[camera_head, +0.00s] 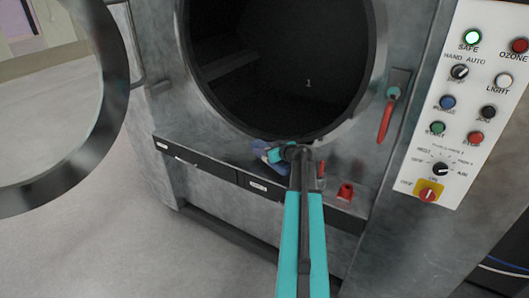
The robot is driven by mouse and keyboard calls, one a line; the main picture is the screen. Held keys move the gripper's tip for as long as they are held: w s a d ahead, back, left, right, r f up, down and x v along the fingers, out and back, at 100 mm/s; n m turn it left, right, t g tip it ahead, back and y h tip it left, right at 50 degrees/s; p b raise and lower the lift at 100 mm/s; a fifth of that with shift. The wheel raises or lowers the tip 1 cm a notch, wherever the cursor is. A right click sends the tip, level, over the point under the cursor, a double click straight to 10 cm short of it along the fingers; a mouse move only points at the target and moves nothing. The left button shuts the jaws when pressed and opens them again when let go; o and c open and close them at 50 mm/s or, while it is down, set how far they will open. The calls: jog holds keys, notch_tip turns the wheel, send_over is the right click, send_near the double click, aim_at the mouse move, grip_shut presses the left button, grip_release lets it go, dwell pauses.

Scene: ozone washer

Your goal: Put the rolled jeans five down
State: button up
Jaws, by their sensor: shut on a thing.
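My teal and black arm reaches up from the bottom of the view to the front of the washer. My gripper (276,154) is at the ledge below the round drum opening. It is shut on a small blue bundle, the rolled jeans (260,148). The jeans show just left of the gripper, and part of them is hidden behind it. I cannot tell whether they touch the ledge or are held a little above it.
The washer's drum opening (285,70) is dark inside. Its round door (112,110) stands open at the left. A red-handled lever (386,115) and a control panel (475,100) are at the right. A red fitting (346,191) sits on the ledge (205,150).

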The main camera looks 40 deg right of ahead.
aim_at(283, 167)
jog(key=shift+w+d, duration=0.25)
jog(key=shift+w, duration=0.15)
jog(key=shift+f+p, duration=1.1)
jog(key=shift+f, duration=0.65)
jog(key=shift+f, duration=0.15)
jog(key=o, duration=1.3)
jog(key=shift+r, duration=0.2)
jog(key=shift+s+a, duration=0.1)
jog(key=shift+s, duration=0.25)
jog(key=shift+b+v, duration=2.2)
jog(key=shift+v, duration=3.45)
